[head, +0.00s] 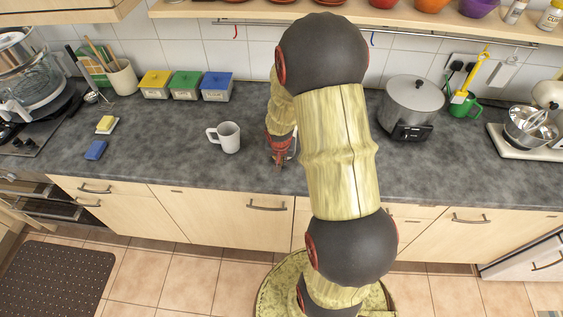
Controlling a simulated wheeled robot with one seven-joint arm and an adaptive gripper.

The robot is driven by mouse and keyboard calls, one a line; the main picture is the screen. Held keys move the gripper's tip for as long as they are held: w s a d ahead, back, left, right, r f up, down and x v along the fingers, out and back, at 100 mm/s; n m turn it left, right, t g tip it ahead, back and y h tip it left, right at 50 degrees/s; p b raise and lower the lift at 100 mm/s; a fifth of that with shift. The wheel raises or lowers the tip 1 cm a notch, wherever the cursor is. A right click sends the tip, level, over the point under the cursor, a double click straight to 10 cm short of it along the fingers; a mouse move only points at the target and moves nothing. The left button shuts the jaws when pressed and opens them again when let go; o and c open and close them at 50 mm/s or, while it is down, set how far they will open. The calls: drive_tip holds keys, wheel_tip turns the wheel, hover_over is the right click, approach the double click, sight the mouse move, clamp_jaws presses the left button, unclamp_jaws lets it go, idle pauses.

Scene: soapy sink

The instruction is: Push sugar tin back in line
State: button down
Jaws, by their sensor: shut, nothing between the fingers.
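Three lidded tins stand in a row near the back wall: a yellow-lidded tin (155,84), a green-lidded tin (186,85) and a blue-lidded tin (217,87). Their front labels are too small to read, so I cannot tell which is the sugar tin. My gripper (278,163) is shut and points down over the front part of the counter, right of the tins and apart from them. A pale object (292,150) shows just beside the gripper, mostly hidden by it and my arm.
A white mug (229,138) stands on the grey counter (180,155) between the tins and my gripper. A utensil crock (122,79) is left of the tins; a sponge (106,123) and blue block (96,150) lie front left. A slow cooker (410,105) stands right of my arm.

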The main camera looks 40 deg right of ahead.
drive_tip(key=w+d, duration=0.4)
drive_tip(key=d, duration=0.1)
drive_tip(key=w+d, duration=0.9)
drive_tip(key=d, duration=0.1)
drive_tip(key=shift+w+d+p, duration=0.15)
drive_tip(key=shift+d+p, duration=0.15)
drive_tip(key=shift+p, duration=0.1)
drive_tip(key=shift+a, duration=0.1)
